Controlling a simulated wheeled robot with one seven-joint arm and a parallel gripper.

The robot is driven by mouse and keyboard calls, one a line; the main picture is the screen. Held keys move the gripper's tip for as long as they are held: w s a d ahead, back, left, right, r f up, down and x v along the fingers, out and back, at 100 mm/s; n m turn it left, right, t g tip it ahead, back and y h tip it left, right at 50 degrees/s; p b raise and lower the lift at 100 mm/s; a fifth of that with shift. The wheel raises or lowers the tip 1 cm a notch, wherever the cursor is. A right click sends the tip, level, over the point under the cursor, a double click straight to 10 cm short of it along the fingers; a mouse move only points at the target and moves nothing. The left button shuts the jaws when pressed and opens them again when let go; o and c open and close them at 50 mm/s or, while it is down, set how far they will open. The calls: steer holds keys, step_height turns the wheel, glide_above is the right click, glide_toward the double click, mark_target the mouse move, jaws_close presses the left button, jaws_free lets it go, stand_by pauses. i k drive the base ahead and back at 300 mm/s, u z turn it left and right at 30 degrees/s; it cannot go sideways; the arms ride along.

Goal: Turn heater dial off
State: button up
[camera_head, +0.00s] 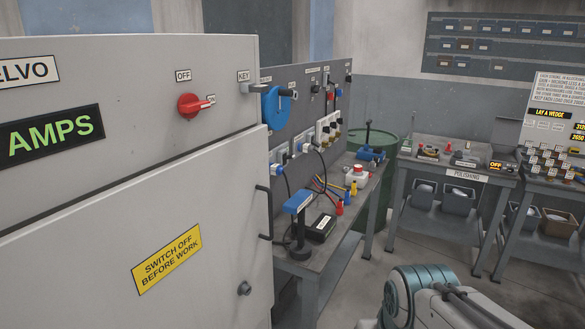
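No dial with a readable heater label shows in the head view. A red rotary switch (191,106) sits on the front of a large grey cabinet at the left. An OFF plate (183,76) is above it. The red handle points right, towards a second small plate that it partly covers. My gripper is not in view; only a teal and white part of my own arm shows at the bottom right, well apart from the switch.
The cabinet (75,255) has a KEY plate with a key-like part, and a yellow warning sign (167,259). A bench (345,219) with cables and plugs stands beside it. A polishing table (456,165) is at the right. Some floor is clear between them.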

mark_target(316, 89)
steer(key=z, duration=0.2)
steer(key=i, duration=0.55)
steer(key=z, duration=1.05)
steer(key=i, duration=1.6)
steer(key=u, duration=0.75)
